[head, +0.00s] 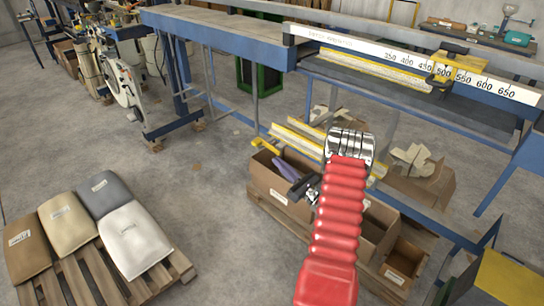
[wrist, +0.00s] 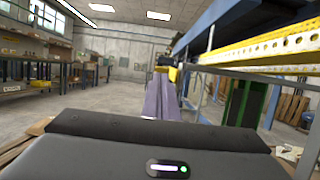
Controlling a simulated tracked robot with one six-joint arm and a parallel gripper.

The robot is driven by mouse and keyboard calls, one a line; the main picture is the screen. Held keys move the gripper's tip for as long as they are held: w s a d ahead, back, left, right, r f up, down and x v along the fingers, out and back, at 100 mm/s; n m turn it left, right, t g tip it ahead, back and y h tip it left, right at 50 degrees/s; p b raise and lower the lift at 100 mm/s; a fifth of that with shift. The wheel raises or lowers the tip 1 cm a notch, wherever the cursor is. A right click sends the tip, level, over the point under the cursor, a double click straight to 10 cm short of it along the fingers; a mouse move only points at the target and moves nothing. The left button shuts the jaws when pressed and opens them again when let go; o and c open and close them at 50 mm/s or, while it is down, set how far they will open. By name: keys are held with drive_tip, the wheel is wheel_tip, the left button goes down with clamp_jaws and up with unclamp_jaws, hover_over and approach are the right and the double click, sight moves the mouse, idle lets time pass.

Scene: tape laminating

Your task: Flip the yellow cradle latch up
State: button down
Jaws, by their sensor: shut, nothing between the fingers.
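My gripper (head: 280,163) is shut and empty, its purple fingers pointing up and left above a cardboard box in the head view. In the wrist view my gripper (wrist: 161,80) points straight ahead. A small yellow bar (head: 264,144) lies just beyond the fingertips in the head view. Yellow also shows beside the tips in the wrist view (wrist: 173,75); contact cannot be told. A yellow clamp-like block (head: 458,66) sits on the white ruler at the upper right. I cannot tell for certain which yellow part is the latch.
A blue-framed bench with a white ruler (head: 400,60) and yellow rails (head: 375,68) spans the upper right. Cardboard boxes (head: 272,186) stand on a pallet beneath my arm. Sacks (head: 135,232) lie on another pallet at lower left. Concrete floor (head: 215,190) is clear between them.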

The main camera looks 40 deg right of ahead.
drive_tip(key=shift+v, duration=1)
drive_tip(key=shift+w, duration=0.15)
